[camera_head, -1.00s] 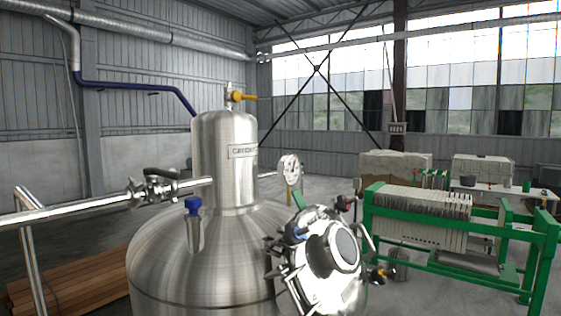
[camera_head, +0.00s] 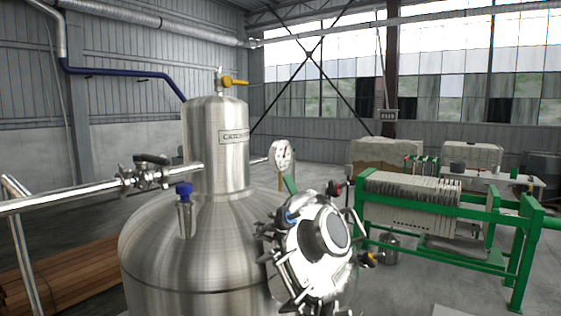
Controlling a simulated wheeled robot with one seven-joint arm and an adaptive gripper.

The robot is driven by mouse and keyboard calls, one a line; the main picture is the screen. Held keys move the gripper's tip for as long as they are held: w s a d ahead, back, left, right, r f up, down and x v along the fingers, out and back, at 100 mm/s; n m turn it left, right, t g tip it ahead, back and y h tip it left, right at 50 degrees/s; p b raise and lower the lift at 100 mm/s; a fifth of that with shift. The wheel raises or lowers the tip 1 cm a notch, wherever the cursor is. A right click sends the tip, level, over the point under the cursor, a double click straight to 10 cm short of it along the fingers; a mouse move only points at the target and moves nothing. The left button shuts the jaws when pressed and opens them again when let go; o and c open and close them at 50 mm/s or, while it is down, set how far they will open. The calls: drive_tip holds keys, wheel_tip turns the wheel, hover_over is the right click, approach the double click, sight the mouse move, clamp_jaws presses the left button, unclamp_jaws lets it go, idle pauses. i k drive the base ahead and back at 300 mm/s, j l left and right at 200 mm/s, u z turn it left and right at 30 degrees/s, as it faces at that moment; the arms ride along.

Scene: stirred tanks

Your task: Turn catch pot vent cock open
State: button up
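The catch pot (camera_head: 214,160) is a steel cylinder with a domed top, standing on a wide steel tank. Its label plate (camera_head: 234,136) is on the right side of its wall and partly legible. The vent cock (camera_head: 220,84) sits on top of the pot, a small brass-coloured and steel fitting. Its yellow handle (camera_head: 237,83) lies about level and points right, across the upright stem. My gripper is not in view, and nothing touches the handle.
A steel pipe with a valve (camera_head: 148,172) runs left of the pot. A gauge (camera_head: 281,155) stands to its right. A blue-capped fitting (camera_head: 184,194) and a clamped round hatch (camera_head: 322,240) are on the tank (camera_head: 165,255). A green-framed filter press (camera_head: 415,205) stands at right.

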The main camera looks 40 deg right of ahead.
sight(238, 83)
drive_tip(key=k+l+z, duration=0.1)
drive_tip(key=l, duration=0.3)
drive_tip(key=k+l+z, duration=0.15)
drive_tip(key=l, duration=0.3)
drive_tip(key=l+z, duration=0.1)
drive_tip(key=l, duration=0.3)
